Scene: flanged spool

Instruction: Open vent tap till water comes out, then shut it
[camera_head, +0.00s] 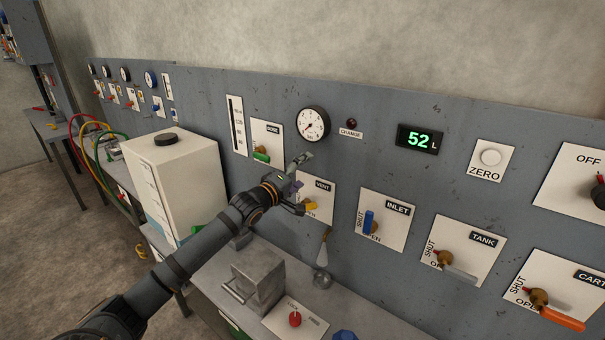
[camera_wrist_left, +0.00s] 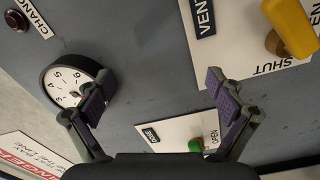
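The vent tap has a yellow handle (camera_head: 311,206) on a white VENT plate (camera_head: 326,187) on the grey panel. My left gripper (camera_head: 303,184) is in front of this plate and partly hides it and the tap. In the left wrist view, the yellow handle (camera_wrist_left: 291,26) shows at the top right, with OPEN and SHUT printed beside it. My left gripper (camera_wrist_left: 160,95) is open and empty there, its fingers apart from the handle. A spout-like part (camera_head: 324,246) hangs below the plate; I cannot make out water at it. My right gripper is not in view.
A dial gauge (camera_head: 313,124) and green-handled tap (camera_head: 261,156) are close to the gripper. The blue INLET handle (camera_head: 369,221) is to the right.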

